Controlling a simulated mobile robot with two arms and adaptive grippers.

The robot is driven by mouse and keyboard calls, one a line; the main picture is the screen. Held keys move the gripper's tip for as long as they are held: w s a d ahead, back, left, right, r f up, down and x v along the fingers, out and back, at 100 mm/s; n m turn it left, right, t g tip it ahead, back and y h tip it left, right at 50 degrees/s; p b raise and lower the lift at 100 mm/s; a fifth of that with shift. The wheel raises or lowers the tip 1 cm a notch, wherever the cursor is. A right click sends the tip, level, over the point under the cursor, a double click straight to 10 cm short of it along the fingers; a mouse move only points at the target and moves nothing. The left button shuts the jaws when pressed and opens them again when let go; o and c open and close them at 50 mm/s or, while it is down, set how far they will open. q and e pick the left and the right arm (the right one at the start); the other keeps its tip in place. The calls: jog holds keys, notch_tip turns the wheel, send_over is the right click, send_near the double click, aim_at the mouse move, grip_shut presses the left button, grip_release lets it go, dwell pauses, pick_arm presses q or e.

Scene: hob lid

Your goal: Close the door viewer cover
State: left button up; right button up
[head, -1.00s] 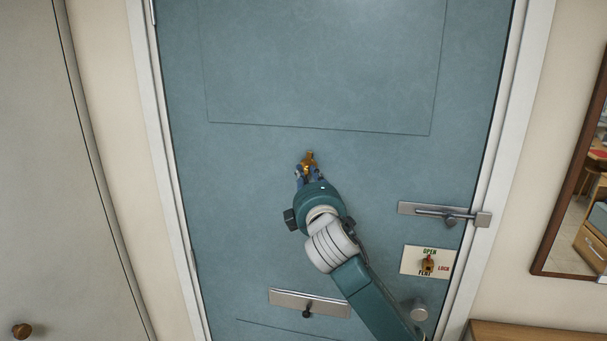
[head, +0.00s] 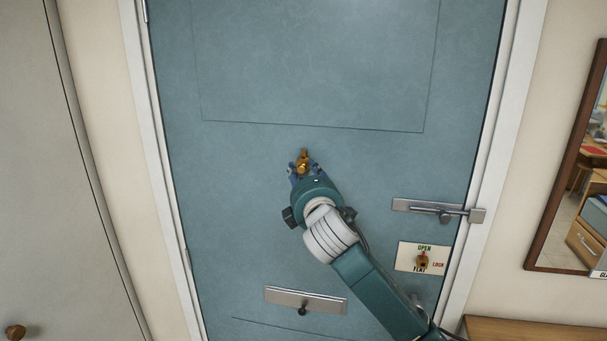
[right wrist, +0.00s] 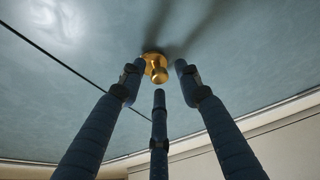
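The brass door viewer (head: 303,164) is on the blue-grey door, below the upper panel line. A narrow brass part of it points upward in the head view. In the right wrist view the viewer (right wrist: 155,66) shows as a round brass plate with a short knob standing out; I cannot clearly make out the cover's position. My right gripper (head: 305,171) is just below and in front of the viewer, partly hiding it. Its three dark fingers are spread, with a gap between the tips and the brass knob beyond that gap. Contact is not clear. My left gripper is not in view.
A sliding bolt (head: 438,210) and a sign with a brass lock knob (head: 422,261) are at the door's right. A letter plate (head: 305,299) is below. A mirror (head: 565,180) hangs on the right wall. The door face around the viewer is clear.

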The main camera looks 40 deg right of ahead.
jog(key=v, duration=1.2)
dwell(0.5)
